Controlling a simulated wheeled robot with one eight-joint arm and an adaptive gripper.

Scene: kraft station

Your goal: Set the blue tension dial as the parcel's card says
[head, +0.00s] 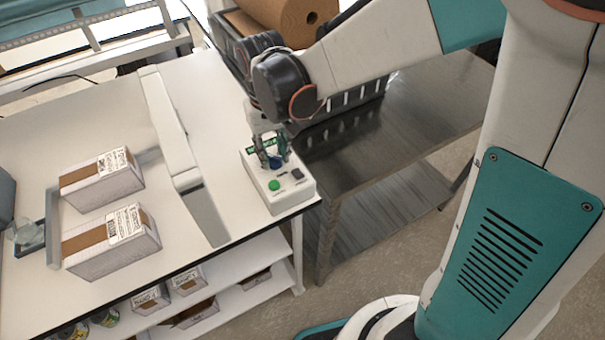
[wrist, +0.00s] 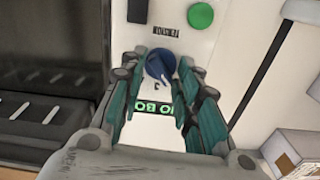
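The blue tension dial (wrist: 160,64) sits on a white control box (head: 287,194) at the table's right edge; it also shows in the head view (head: 276,162). A pale pointer line on it points towards the bottom of the wrist view, slightly right. My gripper (wrist: 162,68) reaches down over the box, with one finger on each side of the dial. The fingertips are very near its sides; whether they touch is unclear. Two cartons, a rear one (head: 103,180) and a front one (head: 112,243), carry white labels too small to read. I cannot tell which parcel has the card.
The box also has a green button (head: 274,185), a dark switch (head: 297,174) and a green-lit display (wrist: 154,109), partly hidden. A long white bar-shaped machine (head: 170,130) stands left of the box. A metal table (head: 400,115) lies to the right.

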